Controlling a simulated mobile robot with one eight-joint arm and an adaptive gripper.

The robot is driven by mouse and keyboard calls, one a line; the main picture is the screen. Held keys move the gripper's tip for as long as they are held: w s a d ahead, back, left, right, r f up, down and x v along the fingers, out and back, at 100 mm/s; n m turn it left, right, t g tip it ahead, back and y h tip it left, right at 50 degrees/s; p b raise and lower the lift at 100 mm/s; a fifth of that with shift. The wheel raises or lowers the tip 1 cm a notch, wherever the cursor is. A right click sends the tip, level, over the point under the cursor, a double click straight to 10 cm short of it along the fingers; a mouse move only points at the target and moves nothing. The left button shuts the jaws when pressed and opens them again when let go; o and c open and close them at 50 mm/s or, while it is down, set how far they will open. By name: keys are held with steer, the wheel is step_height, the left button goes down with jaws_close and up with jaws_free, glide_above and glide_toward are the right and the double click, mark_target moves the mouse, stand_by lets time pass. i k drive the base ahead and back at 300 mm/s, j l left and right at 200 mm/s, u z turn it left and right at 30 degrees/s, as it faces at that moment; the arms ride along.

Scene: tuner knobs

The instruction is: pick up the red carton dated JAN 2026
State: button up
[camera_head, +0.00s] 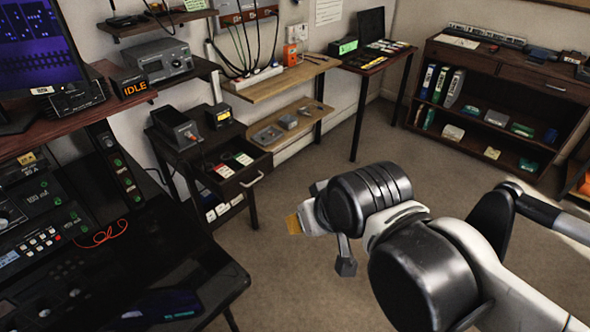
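A small red and white item (223,171) lies in the open drawer (258,177) of the dark cabinet, left of centre. It may be a red carton, but no date is readable on it. My gripper (318,240) is in mid-air right of the drawer and in front of it, well apart from it. One dark finger points down, and a pale part with a tan tip shows at its left. The rest is hidden behind my wrist. I cannot tell whether it is open or holds anything.
A green and white item (243,158) lies beside the red one. An orange box (290,55) stands on a wooden shelf (285,80). A dark desk (215,285) fills the lower left. A bookcase (490,90) stands at the back right. The carpet (300,155) between is clear.

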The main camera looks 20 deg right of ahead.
mark_target(220, 172)
steer(key=i+l+u, duration=0.4)
steer(key=i+l, duration=0.25)
steer(key=i+l+u, duration=0.4)
steer(key=i+l, duration=0.3)
steer(key=l, duration=0.15)
